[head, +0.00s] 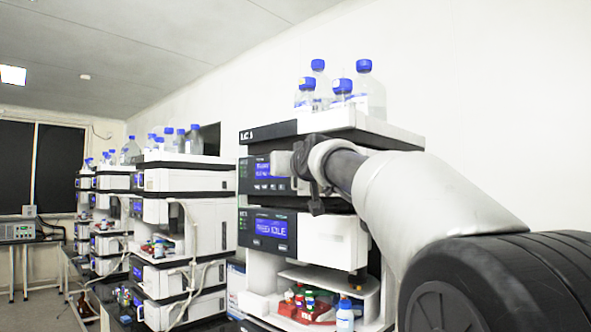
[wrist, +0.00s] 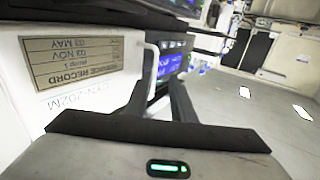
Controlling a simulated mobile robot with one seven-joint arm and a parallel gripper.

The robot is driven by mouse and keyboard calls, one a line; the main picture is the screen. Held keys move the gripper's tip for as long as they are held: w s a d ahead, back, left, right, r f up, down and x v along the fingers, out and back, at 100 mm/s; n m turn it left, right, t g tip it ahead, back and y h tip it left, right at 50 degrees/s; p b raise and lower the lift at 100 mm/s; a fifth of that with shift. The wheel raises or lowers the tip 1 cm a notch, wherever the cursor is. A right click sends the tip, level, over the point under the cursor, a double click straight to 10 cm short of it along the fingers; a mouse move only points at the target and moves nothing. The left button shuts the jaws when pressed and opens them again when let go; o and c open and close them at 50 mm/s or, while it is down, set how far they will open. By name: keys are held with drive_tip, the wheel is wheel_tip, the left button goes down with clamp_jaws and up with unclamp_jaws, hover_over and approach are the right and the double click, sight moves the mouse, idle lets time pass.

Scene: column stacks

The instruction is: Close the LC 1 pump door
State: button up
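The nearest instrument stack has a dark top panel (head: 268,131) with a white LC label; its number is not sharp. My gripper (head: 300,166) is in front of its upper module, beside a lit blue display (head: 263,171), and hides much of that module's front. In the wrist view, my gripper (wrist: 162,82) has its two dark fingers apart. A white panel (wrist: 65,110) fills the left, with an upside-down record sticker (wrist: 72,62) that seems to name a pump. A thin white handle-like edge (wrist: 154,62) is close to the fingertips; contact cannot be told.
Blue-capped bottles (head: 364,88) stand on a tray (head: 352,122) atop the stack. Below are a second module with a blue display (head: 271,228) and an open bay with small bottles (head: 345,317). More stacks (head: 190,181) stand to the left.

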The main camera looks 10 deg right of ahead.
drive_tip(key=shift+o, duration=0.5)
drive_tip(key=shift+w+a+f, duration=0.1)
drive_tip(key=shift+a+f, duration=0.05)
drive_tip(key=shift+a, duration=0.35)
drive_tip(key=shift+d, duration=0.3)
drive_tip(key=s+d+b, duration=0.2)
drive_tip(key=s+b, duration=0.2)
drive_tip(key=s, duration=1.3)
drive_tip(key=shift+s, duration=0.15)
